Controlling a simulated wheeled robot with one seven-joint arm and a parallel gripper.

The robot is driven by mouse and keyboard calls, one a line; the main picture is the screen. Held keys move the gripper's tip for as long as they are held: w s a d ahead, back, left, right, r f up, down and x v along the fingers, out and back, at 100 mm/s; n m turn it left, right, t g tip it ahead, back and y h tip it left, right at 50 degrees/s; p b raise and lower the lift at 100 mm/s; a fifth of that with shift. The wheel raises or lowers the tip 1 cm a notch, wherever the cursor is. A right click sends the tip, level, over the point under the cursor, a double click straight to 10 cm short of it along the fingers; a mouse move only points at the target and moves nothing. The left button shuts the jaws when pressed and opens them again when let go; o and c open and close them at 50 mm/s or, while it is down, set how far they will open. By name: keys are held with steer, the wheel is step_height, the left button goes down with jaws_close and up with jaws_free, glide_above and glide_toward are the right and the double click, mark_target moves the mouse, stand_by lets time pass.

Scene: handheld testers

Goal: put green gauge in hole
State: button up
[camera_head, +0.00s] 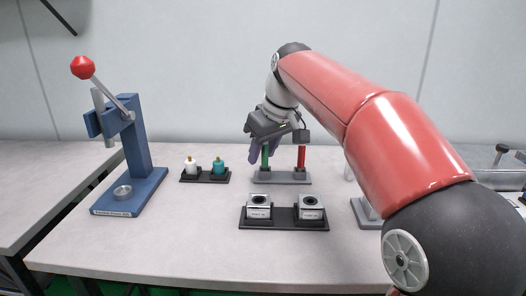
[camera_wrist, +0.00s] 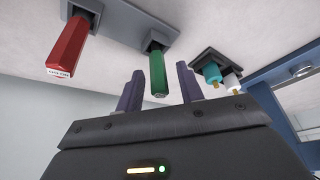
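The green gauge (camera_head: 265,158) stands upright in the left socket of a grey holder (camera_head: 282,182), beside the red gauge (camera_head: 301,157) in the right socket. My gripper (camera_head: 257,153) is at the green gauge, partly covering it in the head view. In the wrist view, the two purple fingers of my gripper (camera_wrist: 160,90) are apart, with the green gauge (camera_wrist: 157,75) showing between them. I see no finger touching it. Two silver blocks with dark round holes, the left block (camera_head: 259,206) and the right block (camera_head: 311,207), sit on a black tray (camera_head: 285,225) in front.
A blue lever press (camera_head: 137,150) with a red knob stands at the left. A small black holder (camera_head: 205,179) carries a white and a teal bottle-like piece. My arm covers the right side of the table, where grey equipment (camera_head: 364,212) partly shows. The front left table is clear.

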steer(key=p+v, duration=0.2)
steer(key=v, duration=0.9)
steer(key=shift+s+r, duration=0.15)
steer(key=shift+r, duration=0.15)
steer(key=shift+d, duration=0.15)
